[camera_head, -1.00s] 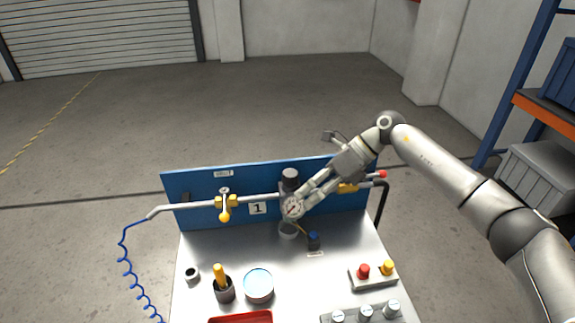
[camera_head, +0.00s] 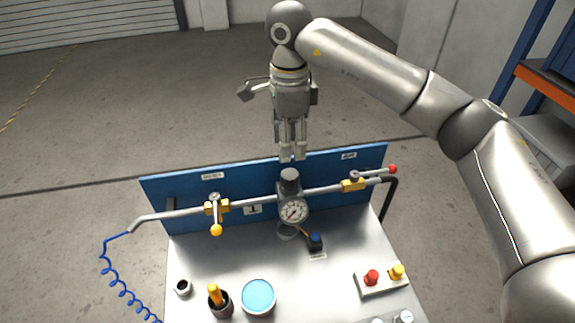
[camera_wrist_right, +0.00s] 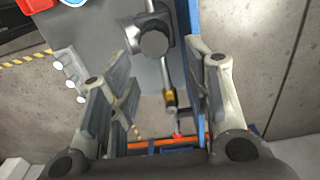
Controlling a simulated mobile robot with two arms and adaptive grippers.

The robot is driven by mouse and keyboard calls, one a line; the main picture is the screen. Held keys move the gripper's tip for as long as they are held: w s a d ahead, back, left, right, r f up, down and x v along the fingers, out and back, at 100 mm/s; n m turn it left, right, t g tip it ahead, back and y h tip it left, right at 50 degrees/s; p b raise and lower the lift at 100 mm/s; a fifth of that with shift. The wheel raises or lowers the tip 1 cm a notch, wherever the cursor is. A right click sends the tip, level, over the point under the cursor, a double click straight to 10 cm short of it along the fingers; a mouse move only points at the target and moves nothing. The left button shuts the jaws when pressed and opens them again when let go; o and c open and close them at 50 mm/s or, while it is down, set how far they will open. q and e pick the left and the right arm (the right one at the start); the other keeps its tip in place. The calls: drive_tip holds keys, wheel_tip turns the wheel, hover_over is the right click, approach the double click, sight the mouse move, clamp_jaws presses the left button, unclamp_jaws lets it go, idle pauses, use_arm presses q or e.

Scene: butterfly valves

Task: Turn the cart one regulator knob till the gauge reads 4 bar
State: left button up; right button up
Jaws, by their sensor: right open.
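The regulator knob (camera_head: 289,176) is a dark grey cylinder on top of the regulator, in the middle of the pipe on the blue panel of the cart. The round white gauge (camera_head: 292,211) faces me just below it; its dark needle points to the lower left, and its numbers are too small to read. My right gripper (camera_head: 291,158) points down just above the knob, open and empty. In the right wrist view the knob (camera_wrist_right: 154,43) shows beyond and between the open fingers, apart from them. My left gripper is not in view.
A yellow-handled valve (camera_head: 216,212) sits on the pipe to the left, and a second valve (camera_head: 354,183) with a red-tipped lever to the right. A blue-capped part (camera_head: 315,240), a blue-topped tin (camera_head: 258,297) and a button box (camera_head: 382,279) stand on the cart top (camera_head: 340,265).

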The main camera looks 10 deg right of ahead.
sight(290, 174)
drive_tip(key=shift+s+f+p, duration=0.3)
drive_tip(key=shift+s+f, duration=0.15)
drive_tip(key=shift+f, duration=0.2)
drive_tip(key=shift+s+f+p, duration=0.3)
drive_tip(key=shift+s+f, duration=0.1)
drive_tip(key=shift+f, duration=0.2)
drive_tip(key=f, duration=0.2)
drive_tip(key=f+p, duration=0.1)
drive_tip(key=shift+w+f, duration=0.2)
drive_tip(key=shift+w, duration=0.1)
drive_tip(key=shift+w+f+p, duration=0.25)
drive_tip(key=shift+f+p, duration=0.15)
drive_tip(key=shift+f, duration=0.8)
drive_tip(key=shift+s+f, duration=0.2)
drive_tip(key=shift+f, duration=0.1)
drive_tip(key=shift+w+f, duration=0.1)
drive_tip(key=c, duration=0.7)
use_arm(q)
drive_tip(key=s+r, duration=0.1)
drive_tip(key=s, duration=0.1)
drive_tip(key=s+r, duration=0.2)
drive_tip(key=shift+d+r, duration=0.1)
use_arm(e)
drive_tip(key=shift+c, duration=0.2)
